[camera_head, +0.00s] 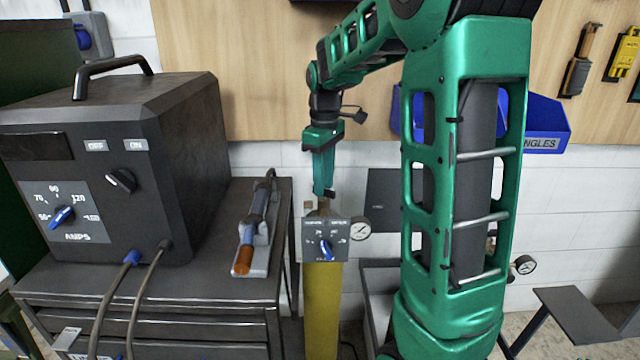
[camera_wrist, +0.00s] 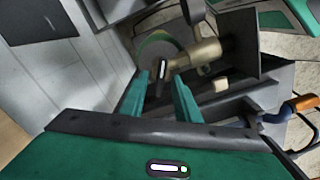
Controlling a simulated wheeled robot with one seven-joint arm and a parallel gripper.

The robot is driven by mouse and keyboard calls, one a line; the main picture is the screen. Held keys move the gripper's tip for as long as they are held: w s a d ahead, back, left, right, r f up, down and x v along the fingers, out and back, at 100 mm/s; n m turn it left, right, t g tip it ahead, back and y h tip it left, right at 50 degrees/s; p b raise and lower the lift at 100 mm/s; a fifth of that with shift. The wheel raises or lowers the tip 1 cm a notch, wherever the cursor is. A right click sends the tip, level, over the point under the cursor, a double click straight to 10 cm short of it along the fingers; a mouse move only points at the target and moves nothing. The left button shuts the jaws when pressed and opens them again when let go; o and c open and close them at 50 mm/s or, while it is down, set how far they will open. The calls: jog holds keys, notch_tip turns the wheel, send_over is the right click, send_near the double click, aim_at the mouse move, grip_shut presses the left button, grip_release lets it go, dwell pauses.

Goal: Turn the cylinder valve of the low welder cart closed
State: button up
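The yellow cylinder (camera_head: 322,305) stands upright just right of the cart (camera_head: 150,300). A small grey panel (camera_head: 312,228) with a blue pointer (camera_head: 326,250) is at its top, with a round gauge (camera_head: 360,229) beside it. My gripper (camera_head: 325,192) points down just above the cylinder's top. In the wrist view, the brass valve body (camera_wrist: 200,54) lies ahead of my gripper (camera_wrist: 161,84). The fingers are apart, with a dark, narrow valve handle (camera_wrist: 162,72) between their tips. Gaps show on both sides of it. The panel's lettering is too small to read surely.
A black welder (camera_head: 100,170) with a blue amps knob sits on the cart, beside an orange-tipped torch (camera_head: 245,255). Another gauge (camera_head: 524,265) shows right of my arm. Blue bins (camera_head: 545,125) hang on the wall behind. A grey stand (camera_head: 580,312) is at right.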

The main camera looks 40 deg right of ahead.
jog(key=shift+f, duration=0.25)
grip_shut()
